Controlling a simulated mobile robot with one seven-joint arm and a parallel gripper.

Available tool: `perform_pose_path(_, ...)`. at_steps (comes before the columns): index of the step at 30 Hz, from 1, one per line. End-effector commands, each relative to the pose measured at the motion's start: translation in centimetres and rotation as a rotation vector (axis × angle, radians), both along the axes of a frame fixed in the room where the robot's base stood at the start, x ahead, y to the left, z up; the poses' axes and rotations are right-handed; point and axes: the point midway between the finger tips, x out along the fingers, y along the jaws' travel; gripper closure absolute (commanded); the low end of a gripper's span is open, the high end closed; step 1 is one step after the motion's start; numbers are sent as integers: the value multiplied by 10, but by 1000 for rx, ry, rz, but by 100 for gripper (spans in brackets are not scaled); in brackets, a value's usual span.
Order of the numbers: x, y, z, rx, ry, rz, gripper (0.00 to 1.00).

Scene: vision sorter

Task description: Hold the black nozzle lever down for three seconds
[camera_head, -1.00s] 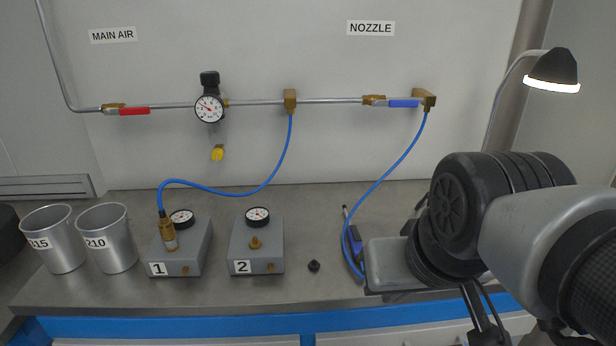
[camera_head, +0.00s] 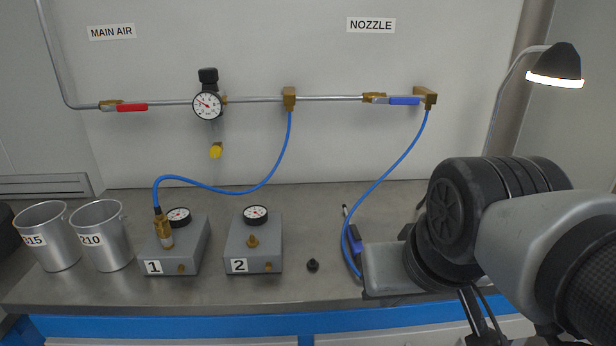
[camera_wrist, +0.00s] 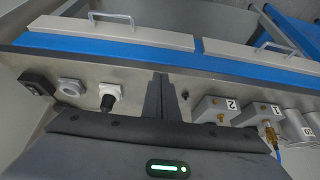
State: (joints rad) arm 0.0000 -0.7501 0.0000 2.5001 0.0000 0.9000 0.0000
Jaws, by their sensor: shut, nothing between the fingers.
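The air nozzle (camera_head: 354,240), with a blue body and a thin dark tip, is on the bench at the end of the blue hose, right of centre in the head view. Its black lever cannot be made out. My grey hand is just right of the nozzle and partly covers it; whether they touch cannot be told. In the wrist view my gripper (camera_wrist: 161,78) has its dark fingers together, with nothing seen between them. The nozzle cannot be made out in the wrist view. The fingertips are hidden in the head view.
The blue-handled valve (camera_head: 403,100) is on the wall pipe under the NOZZLE label. Grey boxes 1 (camera_head: 190,252) and 2 (camera_head: 268,258), two metal cups and a small black knob (camera_head: 313,266) are to the left. A lamp (camera_head: 556,68) stands at right. Bench between knob and boxes is clear.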

Motion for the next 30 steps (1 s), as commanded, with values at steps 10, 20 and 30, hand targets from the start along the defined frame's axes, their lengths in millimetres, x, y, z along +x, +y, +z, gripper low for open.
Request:
perform_pose_path(10, 17, -1, 32, -64, 53, 95, 100)
perform_pose_path(20, 98, -3, 108, -268, 279, 575, 100)
perform_pose_path(30, 184, -2, 130, -319, 462, 1154, 100)
